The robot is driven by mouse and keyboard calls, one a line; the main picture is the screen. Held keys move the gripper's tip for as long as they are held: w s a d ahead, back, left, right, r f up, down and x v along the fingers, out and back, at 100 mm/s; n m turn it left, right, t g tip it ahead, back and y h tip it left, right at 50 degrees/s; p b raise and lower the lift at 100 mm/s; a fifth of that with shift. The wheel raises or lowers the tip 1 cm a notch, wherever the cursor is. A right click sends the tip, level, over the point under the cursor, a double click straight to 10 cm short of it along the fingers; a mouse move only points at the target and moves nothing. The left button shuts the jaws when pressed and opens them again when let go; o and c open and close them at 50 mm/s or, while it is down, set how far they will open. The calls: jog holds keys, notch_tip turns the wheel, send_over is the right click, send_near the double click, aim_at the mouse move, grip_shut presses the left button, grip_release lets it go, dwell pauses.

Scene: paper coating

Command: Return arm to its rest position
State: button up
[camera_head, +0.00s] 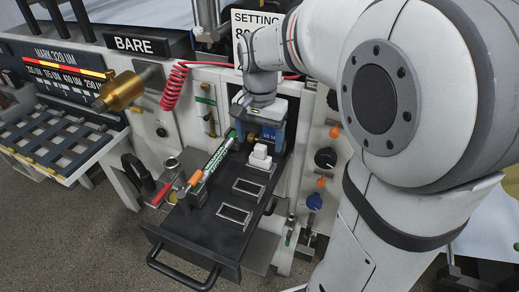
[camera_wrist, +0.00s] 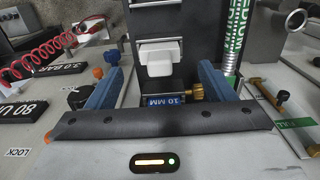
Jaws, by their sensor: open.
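My gripper (camera_head: 262,128) is at the end of my arm, over the inner end of a black pull-out tray (camera_head: 190,230). In the wrist view its two blue fingers (camera_wrist: 160,88) are spread apart, with nothing seen held between them. A white block (camera_head: 260,156) sits on the tray just in front of the gripper. It also shows in the wrist view (camera_wrist: 158,60), beyond the fingertips. A label reading 10 MM (camera_wrist: 166,101) and a brass knob (camera_wrist: 195,91) show between the fingers. My arm is extended toward the machine, its upper links filling the right of the head view.
A green-labelled rod (camera_head: 219,155) lies along the tray's left side. Two rectangular frames (camera_head: 235,214) lie on the tray, with a handle (camera_head: 182,270) at its front. A brass roller (camera_head: 120,91), a red coiled hose (camera_head: 174,86) and a slotted rack (camera_head: 55,140) stand left.

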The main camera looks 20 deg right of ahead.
jog(key=shift+r, duration=0.5)
